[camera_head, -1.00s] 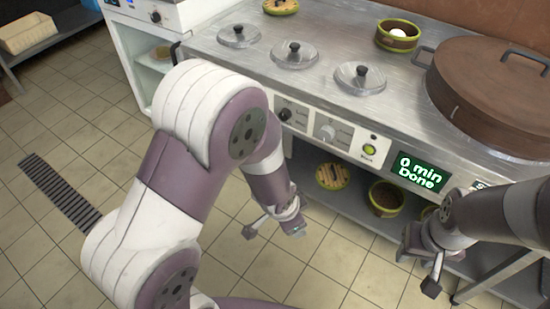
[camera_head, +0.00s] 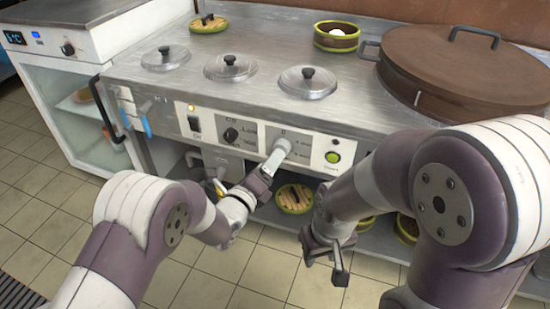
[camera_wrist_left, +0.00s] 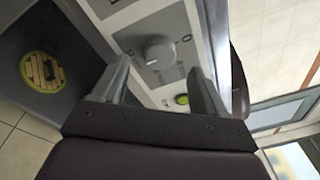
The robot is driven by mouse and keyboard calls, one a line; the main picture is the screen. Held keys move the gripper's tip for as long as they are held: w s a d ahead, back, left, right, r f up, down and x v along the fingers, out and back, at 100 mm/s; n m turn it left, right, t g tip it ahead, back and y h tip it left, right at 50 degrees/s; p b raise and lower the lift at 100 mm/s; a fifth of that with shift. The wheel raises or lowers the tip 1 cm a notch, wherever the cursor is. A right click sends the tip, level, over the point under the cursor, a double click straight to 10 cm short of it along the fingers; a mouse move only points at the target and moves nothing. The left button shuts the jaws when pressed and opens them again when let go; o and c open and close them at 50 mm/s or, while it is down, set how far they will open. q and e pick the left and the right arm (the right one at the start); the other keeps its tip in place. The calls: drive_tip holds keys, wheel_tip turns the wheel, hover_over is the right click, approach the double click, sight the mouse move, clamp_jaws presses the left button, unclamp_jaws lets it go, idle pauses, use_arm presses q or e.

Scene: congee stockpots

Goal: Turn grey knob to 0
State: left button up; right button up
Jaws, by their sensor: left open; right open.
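The grey knob (camera_head: 283,146) is on the front panel of the steel cooker, between a black knob and a green button. It also shows in the left wrist view (camera_wrist_left: 158,53), round and light grey, with a "0" printed beside it. My left gripper (camera_head: 270,163) is open in front of the panel, close to the grey knob. In the left wrist view its fingers lie on either side of the knob in the picture; contact is not clear. My right gripper (camera_head: 326,258) is open and empty, low in front of the cooker.
The black knob (camera_head: 231,135) and a switch with an orange light (camera_head: 193,121) are left of the grey knob. The green button (camera_head: 332,157) is to its right. Several lidded wells and a large brown lid (camera_head: 455,72) cover the top. A shelf below holds green-rimmed containers (camera_head: 294,198).

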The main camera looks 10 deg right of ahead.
sight(282, 148)
use_arm(q)
drive_tip(key=b+x, duration=0.1)
drive_tip(key=x, duration=0.4)
drive_tip(key=shift+c, duration=0.4)
drive_tip(key=c, duration=1)
